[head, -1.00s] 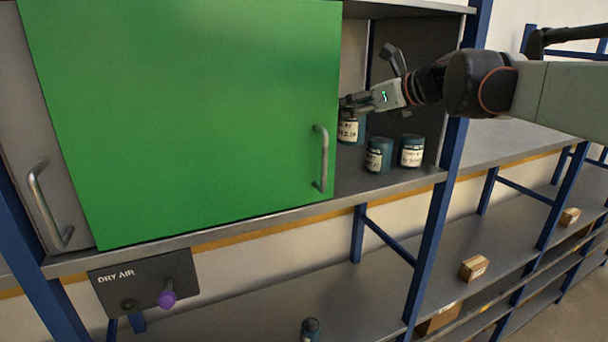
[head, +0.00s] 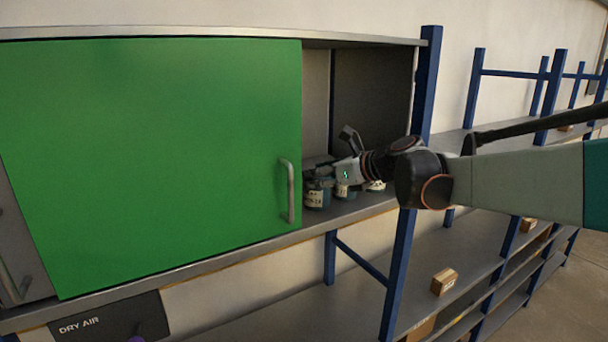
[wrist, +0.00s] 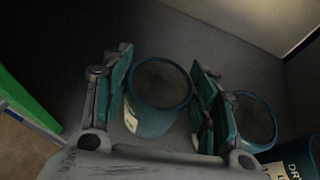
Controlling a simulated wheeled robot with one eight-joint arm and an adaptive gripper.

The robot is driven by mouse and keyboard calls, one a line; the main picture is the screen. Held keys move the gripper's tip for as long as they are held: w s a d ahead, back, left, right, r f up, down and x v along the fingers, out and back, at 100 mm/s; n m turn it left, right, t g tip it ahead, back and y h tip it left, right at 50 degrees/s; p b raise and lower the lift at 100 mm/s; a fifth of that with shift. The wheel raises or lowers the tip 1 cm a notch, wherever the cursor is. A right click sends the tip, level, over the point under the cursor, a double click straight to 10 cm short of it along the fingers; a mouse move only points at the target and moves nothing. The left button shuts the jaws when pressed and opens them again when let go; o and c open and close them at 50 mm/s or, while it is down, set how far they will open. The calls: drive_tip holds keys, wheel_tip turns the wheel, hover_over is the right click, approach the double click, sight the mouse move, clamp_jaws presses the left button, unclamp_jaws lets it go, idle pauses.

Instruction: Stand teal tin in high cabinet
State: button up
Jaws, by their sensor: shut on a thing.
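My gripper (wrist: 165,92) is shut on a teal tin (wrist: 150,120), with a teal-padded finger on each side of it. In the head view my gripper (head: 318,168) is inside the open right part of the high cabinet (head: 372,90). The held teal tin (head: 316,196) is the leftmost in the row, upright, with its label facing out. It is low over the cabinet floor; I cannot tell whether it touches. Two more labelled teal tins (head: 343,191) (head: 376,186) stand to its right, partly hidden by my gripper.
A green sliding door (head: 150,160) with a grey handle (head: 287,190) covers the cabinet's left part, close to the held tin. A blue post (head: 424,90) stands at the right end. Below are a shelf with a cardboard box (head: 444,281) and a DRY AIR panel (head: 105,320).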

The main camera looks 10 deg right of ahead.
drive_tip(key=shift+f, duration=0.1)
drive_tip(key=o, duration=0.9)
drive_tip(key=shift+s+d+r, duration=0.15)
drive_tip(key=shift+s+r, duration=0.05)
drive_tip(key=shift+r, duration=0.1)
drive_tip(key=p+v, duration=0.2)
drive_tip(key=v, duration=0.5)
drive_tip(key=shift+s, duration=0.2)
